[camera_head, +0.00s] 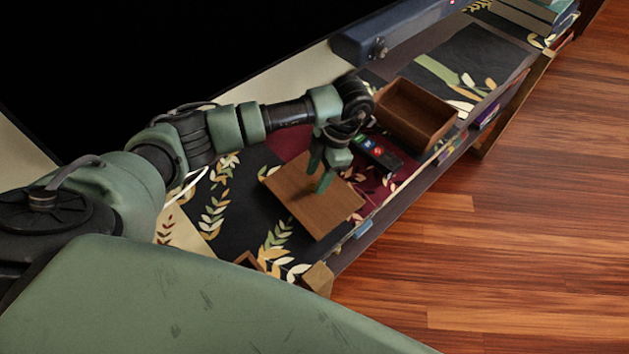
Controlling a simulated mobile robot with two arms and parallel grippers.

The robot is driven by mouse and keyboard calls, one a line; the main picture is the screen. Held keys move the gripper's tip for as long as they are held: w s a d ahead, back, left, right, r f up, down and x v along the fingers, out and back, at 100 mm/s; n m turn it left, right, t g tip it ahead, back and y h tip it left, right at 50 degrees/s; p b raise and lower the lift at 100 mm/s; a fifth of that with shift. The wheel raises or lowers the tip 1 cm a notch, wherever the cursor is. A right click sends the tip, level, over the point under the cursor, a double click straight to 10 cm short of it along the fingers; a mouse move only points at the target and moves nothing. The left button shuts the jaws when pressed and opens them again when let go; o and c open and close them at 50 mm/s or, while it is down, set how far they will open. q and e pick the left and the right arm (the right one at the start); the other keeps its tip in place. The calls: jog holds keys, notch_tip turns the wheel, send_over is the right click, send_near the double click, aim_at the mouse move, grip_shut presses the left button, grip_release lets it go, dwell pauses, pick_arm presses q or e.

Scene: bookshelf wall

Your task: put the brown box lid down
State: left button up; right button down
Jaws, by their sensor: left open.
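The brown box lid (299,204) is a flat square wooden panel. It appears to lie flat on the leaf-patterned shelf surface, near the shelf's front edge. My left gripper (319,179) is open and points down over the upper right part of the lid. Its fingertips overlap the lid in the picture; I cannot tell whether they touch it. An open brown wooden box (416,114) stands farther up and to the right, and its inside looks empty. My right gripper is not in view.
A small dark device (379,153) with coloured buttons lies between the lid and the box. A blue-grey bar (394,31) crosses above the box. Books (553,12) stand at the far upper right. Open wooden floor (500,220) lies to the right.

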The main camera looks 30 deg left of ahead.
pick_arm(q)
jog(key=b+v, duration=0.1)
jog(key=v, duration=0.8)
jog(key=shift+r, duration=0.2)
jog(key=shift+d, duration=0.1)
